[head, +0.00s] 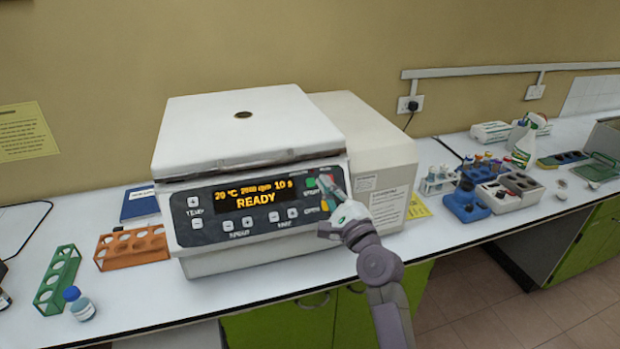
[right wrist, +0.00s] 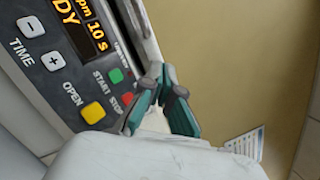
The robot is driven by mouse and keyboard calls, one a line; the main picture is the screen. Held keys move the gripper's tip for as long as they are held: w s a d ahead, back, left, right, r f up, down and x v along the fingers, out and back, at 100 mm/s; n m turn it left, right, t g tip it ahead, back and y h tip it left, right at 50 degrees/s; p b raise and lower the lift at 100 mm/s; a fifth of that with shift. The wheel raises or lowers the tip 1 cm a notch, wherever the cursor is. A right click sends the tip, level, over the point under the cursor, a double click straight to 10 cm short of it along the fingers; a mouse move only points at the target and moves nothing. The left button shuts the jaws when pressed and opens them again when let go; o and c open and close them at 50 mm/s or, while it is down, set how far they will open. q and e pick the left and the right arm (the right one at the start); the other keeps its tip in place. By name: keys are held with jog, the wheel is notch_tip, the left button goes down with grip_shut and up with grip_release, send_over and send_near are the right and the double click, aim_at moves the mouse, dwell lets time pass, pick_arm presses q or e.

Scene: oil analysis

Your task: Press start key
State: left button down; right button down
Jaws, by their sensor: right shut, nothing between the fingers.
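The white centrifuge (head: 246,123) stands on the bench with its lid down. Its display (head: 256,195) reads READY, with 20 °C, 2500 rpm and 10 s. The green start key (head: 311,183) is at the panel's upper right; it also shows clear in the right wrist view (right wrist: 116,75). The red stop key (right wrist: 128,97) and yellow open key (right wrist: 93,112) are close by. My right gripper (head: 328,184) is shut and empty in front of the panel's right end. In the right wrist view its teal fingertips (right wrist: 160,74) appear right of the start key. I see no contact with the key.
An orange rack (head: 131,247), a green rack (head: 57,279) and a blue-capped bottle (head: 79,304) stand at the left. A blue booklet (head: 139,204) lies behind them. Tube racks and a spray bottle (head: 526,140) stand at the right. The bench front is clear.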

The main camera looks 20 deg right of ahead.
aim_at(311, 182)
jog(key=shift+w+a+f+b, duration=0.1)
jog(key=shift+w+f+b, duration=0.7)
jog(key=shift+w+b, duration=0.45)
jog(key=shift+w+f+b, duration=0.8)
jog(key=shift+w+b, duration=0.4)
jog(key=shift+b, duration=0.05)
jog(key=shift+w+a+f+b, duration=0.1)
jog(key=shift+w+f+b, duration=0.7)
jog(key=shift+w+b, duration=0.45)
jog(key=shift+f, duration=0.1)
jog(key=shift+w+f, duration=0.15)
jog(key=shift+w, duration=0.2)
